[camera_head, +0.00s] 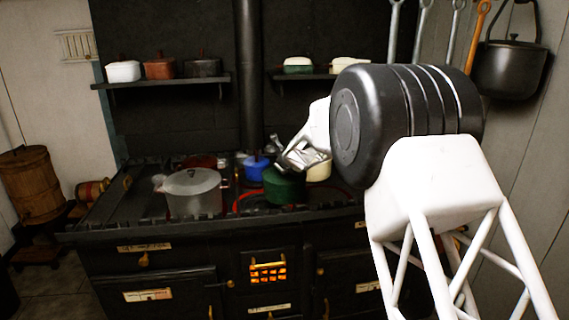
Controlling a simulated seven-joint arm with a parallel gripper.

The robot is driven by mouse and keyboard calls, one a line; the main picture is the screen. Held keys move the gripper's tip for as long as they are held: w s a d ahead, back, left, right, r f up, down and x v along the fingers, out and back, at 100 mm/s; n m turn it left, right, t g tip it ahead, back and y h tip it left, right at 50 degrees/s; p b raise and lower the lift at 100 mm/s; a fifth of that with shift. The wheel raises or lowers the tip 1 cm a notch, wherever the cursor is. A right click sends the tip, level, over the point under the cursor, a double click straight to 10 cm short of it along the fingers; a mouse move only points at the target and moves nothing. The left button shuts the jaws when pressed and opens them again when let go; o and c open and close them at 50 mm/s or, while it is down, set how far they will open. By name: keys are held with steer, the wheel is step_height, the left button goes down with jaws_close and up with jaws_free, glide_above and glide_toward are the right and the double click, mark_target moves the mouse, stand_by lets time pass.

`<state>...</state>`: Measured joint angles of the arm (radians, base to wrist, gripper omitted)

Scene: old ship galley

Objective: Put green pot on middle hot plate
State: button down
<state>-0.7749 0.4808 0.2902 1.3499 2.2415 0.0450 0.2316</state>
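The green pot (285,188) is at the front middle of the black stove top, upright as far as I can see. Part of a red ring (238,205), apparently the middle hot plate, shows to its left and in front. I cannot tell whether the pot rests on it or hangs just above. My gripper (281,167) is at the top of the green pot, reaching down from the upper right. Its fingers are small and partly hidden against the pot, so I cannot tell whether they grip it.
A large grey lidded pot (192,197) stands to the left on the stove (110,215). A blue pot (256,168) is close behind the green pot, and a cream pot (319,171) is close on its right. A dark stove pipe (247,80) rises behind.

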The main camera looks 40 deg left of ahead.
steer(key=c, duration=1.1)
jaws_free()
steer(key=shift+r, duration=0.5)
steer(key=shift+s+d+r, duration=0.15)
steer(key=shift+v, duration=5.75)
